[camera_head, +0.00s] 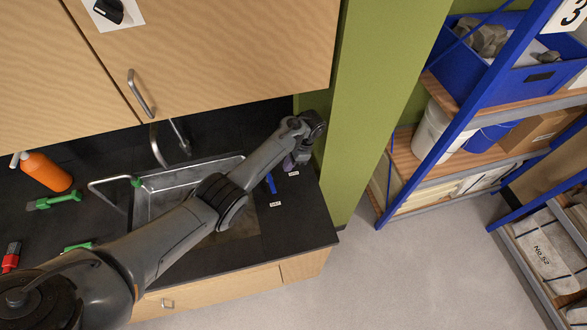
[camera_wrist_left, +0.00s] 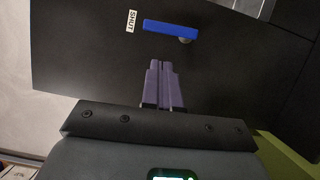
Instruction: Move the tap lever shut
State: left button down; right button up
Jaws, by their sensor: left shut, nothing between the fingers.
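The blue tap lever (camera_head: 271,183) is on the black counter to the right of the sink. In the left wrist view the lever (camera_wrist_left: 171,29) lies with its left end pointing at a white label reading SHUT (camera_wrist_left: 131,21), with a small gap between them. A round grey pivot (camera_wrist_left: 186,41) shows by its other end. My left gripper (camera_head: 289,163) is beside the lever, on its right in the head view. In the left wrist view its purple fingers (camera_wrist_left: 165,64) are together and empty, and appear apart from the lever. My right gripper is out of view.
Two small white labels (camera_head: 276,204) (camera_head: 294,173) lie near the lever. The metal sink (camera_head: 160,179) and faucet (camera_head: 158,145) are to the left, partly behind my arm. A green pillar (camera_head: 370,110) stands close right of my gripper. Wooden cupboards (camera_head: 230,50) hang above.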

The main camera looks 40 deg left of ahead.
aim_at(271, 184)
pick_arm(q)
jog(key=b+x, duration=0.3)
jog(key=x, duration=0.5)
jog(key=shift+b, duration=0.4)
jog(key=shift+s+a+f, duration=0.15)
jog(key=shift+a+f, duration=0.05)
jog(key=shift+f, duration=0.25)
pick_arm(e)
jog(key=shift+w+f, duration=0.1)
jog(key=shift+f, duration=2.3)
pick_arm(q)
jog(key=shift+d+b, duration=0.1)
jog(key=shift+b, duration=0.2)
